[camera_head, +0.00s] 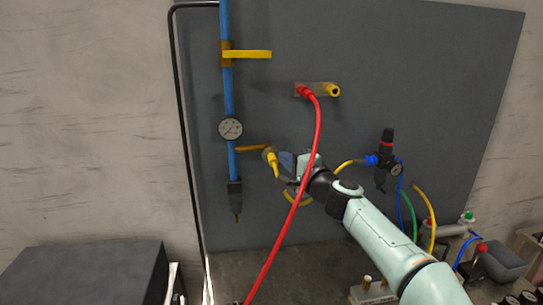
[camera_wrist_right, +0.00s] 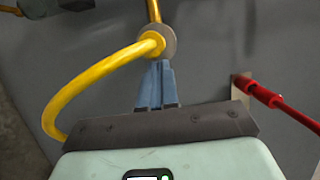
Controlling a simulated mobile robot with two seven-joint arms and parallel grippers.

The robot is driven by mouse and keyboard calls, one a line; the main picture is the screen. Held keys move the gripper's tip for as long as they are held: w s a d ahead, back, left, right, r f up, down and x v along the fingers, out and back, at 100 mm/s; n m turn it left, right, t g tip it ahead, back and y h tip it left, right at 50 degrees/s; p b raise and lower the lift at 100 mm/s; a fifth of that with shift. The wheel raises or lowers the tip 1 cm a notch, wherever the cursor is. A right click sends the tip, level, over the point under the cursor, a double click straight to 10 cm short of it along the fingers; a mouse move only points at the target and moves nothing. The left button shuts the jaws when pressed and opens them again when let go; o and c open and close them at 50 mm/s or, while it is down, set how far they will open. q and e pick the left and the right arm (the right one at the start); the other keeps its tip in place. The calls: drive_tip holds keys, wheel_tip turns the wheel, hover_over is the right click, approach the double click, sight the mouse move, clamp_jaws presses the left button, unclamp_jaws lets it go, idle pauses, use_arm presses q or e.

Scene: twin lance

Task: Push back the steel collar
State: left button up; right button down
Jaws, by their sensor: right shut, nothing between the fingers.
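The steel collar (camera_wrist_right: 169,42) is a grey disc around the joint of a yellow hose (camera_wrist_right: 88,80) and a brass-yellow pipe (camera_wrist_right: 154,10). In the head view the collar (camera_head: 268,151) sits at the right end of the short pipe (camera_head: 250,149) below the gauge. My right gripper (camera_wrist_right: 158,64) is shut and empty, its blue fingertips just below the collar in the wrist view. I cannot tell whether they touch it. In the head view the right gripper (camera_head: 281,159) is close to the collar's right side. My left gripper is not in view.
A red hose (camera_head: 318,130) hangs from a wall fitting (camera_head: 325,90) and crosses in front of my right wrist. A blue vertical pipe (camera_head: 227,100) carries a gauge (camera_head: 230,129) and a yellow lever (camera_head: 250,54). A regulator (camera_head: 386,165) is at the right.

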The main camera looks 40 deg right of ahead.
drive_tip(key=shift+w+d, duration=0.3)
drive_tip(key=shift+w, duration=0.2)
idle(0.6)
drive_tip(key=shift+s, duration=0.1)
drive_tip(key=shift+s+a+b, duration=0.3)
drive_tip(key=shift+s+a, duration=0.1)
drive_tip(key=shift+s, duration=0.3)
drive_tip(key=shift+s+a+b, duration=0.3)
drive_tip(key=shift+s+a, duration=0.15)
drive_tip(key=shift+s, duration=0.25)
drive_tip(key=shift+s+a+b, duration=0.3)
drive_tip(key=shift+s+a, duration=0.1)
drive_tip(key=shift+s, duration=0.3)
